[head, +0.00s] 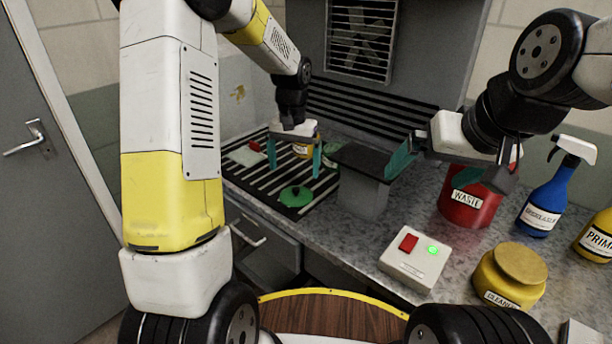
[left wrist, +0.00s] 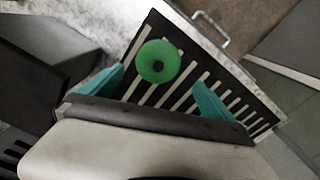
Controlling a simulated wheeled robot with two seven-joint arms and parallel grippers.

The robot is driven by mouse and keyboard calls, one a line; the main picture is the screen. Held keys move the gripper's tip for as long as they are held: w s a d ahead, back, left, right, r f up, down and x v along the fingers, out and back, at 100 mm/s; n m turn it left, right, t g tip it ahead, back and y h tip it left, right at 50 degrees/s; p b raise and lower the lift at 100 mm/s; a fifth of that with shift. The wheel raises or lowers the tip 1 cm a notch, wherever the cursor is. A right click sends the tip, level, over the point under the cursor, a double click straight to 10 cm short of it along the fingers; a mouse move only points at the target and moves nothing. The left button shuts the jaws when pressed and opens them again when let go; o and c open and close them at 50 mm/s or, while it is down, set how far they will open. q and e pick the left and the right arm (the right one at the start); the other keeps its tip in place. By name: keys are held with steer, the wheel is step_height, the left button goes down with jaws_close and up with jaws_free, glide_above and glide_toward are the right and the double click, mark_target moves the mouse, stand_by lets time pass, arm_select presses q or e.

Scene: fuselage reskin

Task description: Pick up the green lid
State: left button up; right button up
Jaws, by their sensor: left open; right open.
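The green lid (head: 295,196) is a round disc with a small knob on top. It lies on the black slatted grille (head: 240,178) near the front edge of the bench. In the left wrist view the lid (left wrist: 159,61) shows beyond and between my two teal fingertips. My left gripper (head: 294,162) is open and empty, pointing down above the grille, behind the lid in the head view and apart from it. It also shows in the left wrist view (left wrist: 158,88). My right gripper (head: 430,160) is open, over the bench near the grey block, far from the lid.
A grey block with a dark top (head: 362,185) stands right of the grille. A red waste can (head: 470,205), switch box (head: 416,258), yellow cleaner tub (head: 508,278) and blue spray bottle (head: 545,200) stand right.

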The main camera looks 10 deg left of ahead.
mark_target(296, 188)
arm_select(q)
steer(key=f, duration=0.7)
steer(key=shift+d+f, duration=0.2)
steer(key=shift+f, duration=0.2)
steer(key=shift+c, duration=0.4)
steer(key=c, duration=1.1)
